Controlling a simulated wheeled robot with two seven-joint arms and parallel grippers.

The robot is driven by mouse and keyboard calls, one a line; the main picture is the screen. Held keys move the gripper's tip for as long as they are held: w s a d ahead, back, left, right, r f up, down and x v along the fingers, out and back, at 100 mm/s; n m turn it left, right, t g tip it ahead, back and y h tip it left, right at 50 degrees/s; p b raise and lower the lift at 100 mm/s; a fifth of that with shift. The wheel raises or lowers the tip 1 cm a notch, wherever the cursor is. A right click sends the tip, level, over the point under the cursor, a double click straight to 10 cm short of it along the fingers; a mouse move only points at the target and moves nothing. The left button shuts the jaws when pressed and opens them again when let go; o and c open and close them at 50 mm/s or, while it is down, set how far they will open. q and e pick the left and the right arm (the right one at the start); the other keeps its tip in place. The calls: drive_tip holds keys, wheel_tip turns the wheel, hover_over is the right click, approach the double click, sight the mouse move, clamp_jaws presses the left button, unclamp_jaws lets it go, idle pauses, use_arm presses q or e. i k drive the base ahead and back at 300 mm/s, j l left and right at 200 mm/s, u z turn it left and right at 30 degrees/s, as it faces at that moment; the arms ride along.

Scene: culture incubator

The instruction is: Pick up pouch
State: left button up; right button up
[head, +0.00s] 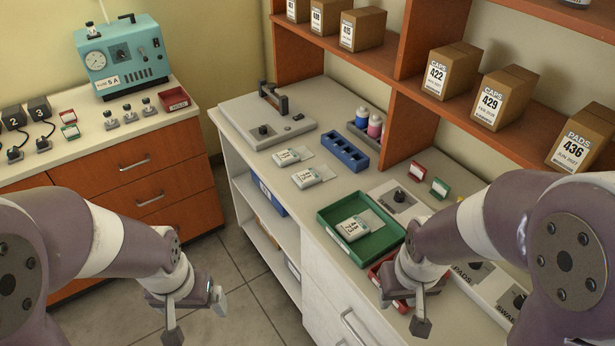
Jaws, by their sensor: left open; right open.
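Several white labelled pouches are in the head view. One pouch (289,156) lies on the counter near the sealing device, and a second pouch (312,177) lies just in front of it. A third pouch (356,227) lies inside the green tray (377,250). My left gripper (195,316) is open and empty, over the floor left of the counter. My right gripper (407,309) is open and empty, near the counter's front edge over the red tray (375,275), which it partly hides. Neither gripper touches a pouch.
A grey sealing device (268,125) stands at the back left of the counter. A blue rack (345,152) and bottles (375,126) are beyond the pouches. Orange shelves (460,110) with cartons (450,70) rise at the right. A teal machine (122,58) stands on the left bench.

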sight(305, 178)
drive_tip(key=i+j+z, duration=0.1)
drive_tip(key=j, duration=0.3)
drive_tip(key=i+j+z, duration=0.15)
drive_tip(key=j, duration=0.25)
drive_tip(key=i+j+z, duration=0.1)
drive_tip(key=i+j, duration=0.15)
drive_tip(key=j, duration=0.15)
drive_tip(key=i+j+z, duration=0.15)
drive_tip(key=j, duration=0.3)
drive_tip(key=i+z, duration=0.15)
drive_tip(key=i, duration=0.2)
drive_tip(key=i+j+z, duration=0.2)
drive_tip(key=i, duration=0.2)
